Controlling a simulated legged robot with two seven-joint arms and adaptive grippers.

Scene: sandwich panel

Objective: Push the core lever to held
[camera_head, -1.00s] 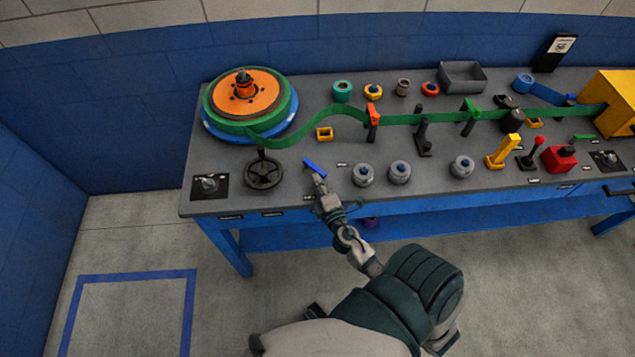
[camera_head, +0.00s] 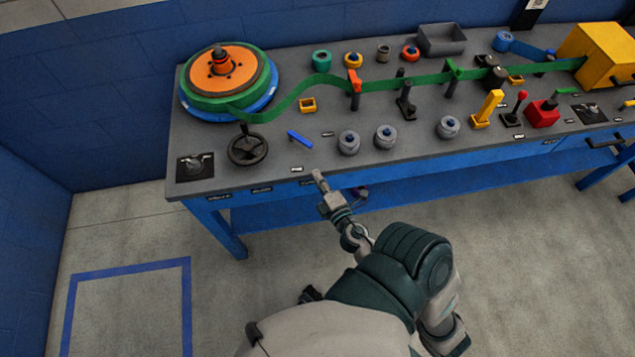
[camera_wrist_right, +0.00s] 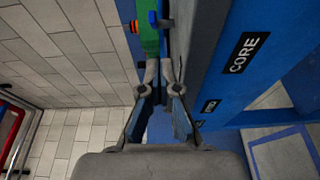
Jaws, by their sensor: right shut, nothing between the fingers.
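A small blue lever (camera_head: 300,139) lies slanted on the bench top between the black handwheel and the grey knobs. Its position setting cannot be read. My right gripper (camera_head: 318,174) is shut and empty at the bench's front edge, nearer me than the lever and apart from it. In the right wrist view the gripper (camera_wrist_right: 160,72) points along the front edge. A black label reading CORE (camera_wrist_right: 246,53) is on the blue front face to its right. A blue piece (camera_wrist_right: 152,18), probably the lever, shows beyond the fingers. My left gripper is not in view.
The black handwheel (camera_head: 248,149) stands left of the lever. Grey knobs (camera_head: 348,142) stand close on its right. A green strip (camera_head: 325,80) runs from the reel across the bench (camera_head: 222,170). A yellow lever (camera_head: 487,108) and red box (camera_head: 542,113) are farther right.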

